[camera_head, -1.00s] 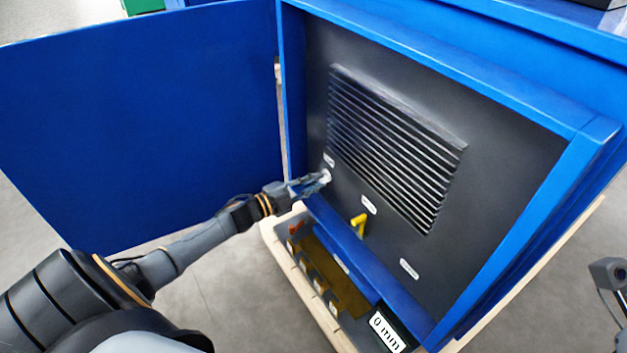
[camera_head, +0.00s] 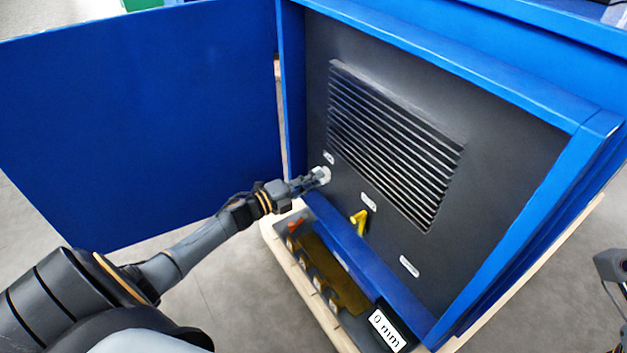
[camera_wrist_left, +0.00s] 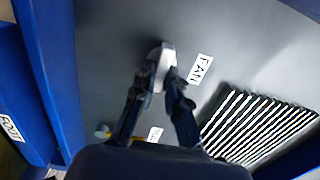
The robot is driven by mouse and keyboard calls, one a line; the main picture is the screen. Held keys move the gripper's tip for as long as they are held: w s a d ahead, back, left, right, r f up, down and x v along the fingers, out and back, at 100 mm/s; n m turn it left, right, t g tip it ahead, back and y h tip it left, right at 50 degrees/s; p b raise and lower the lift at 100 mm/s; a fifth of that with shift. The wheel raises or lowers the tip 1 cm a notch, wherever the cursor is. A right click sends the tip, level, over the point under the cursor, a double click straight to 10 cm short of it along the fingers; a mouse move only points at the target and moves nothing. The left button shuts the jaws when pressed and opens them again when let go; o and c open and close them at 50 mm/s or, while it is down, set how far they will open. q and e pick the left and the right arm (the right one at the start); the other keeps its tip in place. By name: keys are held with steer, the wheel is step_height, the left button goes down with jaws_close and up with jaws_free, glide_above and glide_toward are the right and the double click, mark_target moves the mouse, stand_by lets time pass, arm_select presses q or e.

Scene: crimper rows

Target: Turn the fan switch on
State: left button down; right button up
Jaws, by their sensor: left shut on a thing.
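The fan switch (camera_wrist_left: 163,58) is a small light-grey knob on the dark panel of the blue cabinet. It stands beside a white label (camera_wrist_left: 200,69) reading FAN in the left wrist view. In the head view the switch (camera_head: 323,174) shows at the tip of my left gripper (camera_head: 314,179). My left gripper (camera_wrist_left: 160,82) is shut on the switch, with a finger on each side of it. The fingers hide part of the knob, and I cannot read its setting. A dark part of my right arm shows at the right edge; its fingers cannot be made out.
A slatted vent (camera_head: 395,145) lies right of the switch. A yellow handle (camera_head: 359,221) sticks out lower on the panel. The blue door (camera_head: 140,120) stands open at left. A tray (camera_head: 335,285) with a "0 mm" label (camera_head: 387,331) lies below the panel.

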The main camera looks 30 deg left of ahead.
arm_select(q)
steer(key=shift+d+f, duration=0.1)
steer(key=shift+d, duration=0.05)
steer(key=c, duration=1.4)
jaws_free()
steer(key=shift+o, duration=0.2)
steer(key=shift+s, duration=0.1)
steer(key=v, duration=1.2)
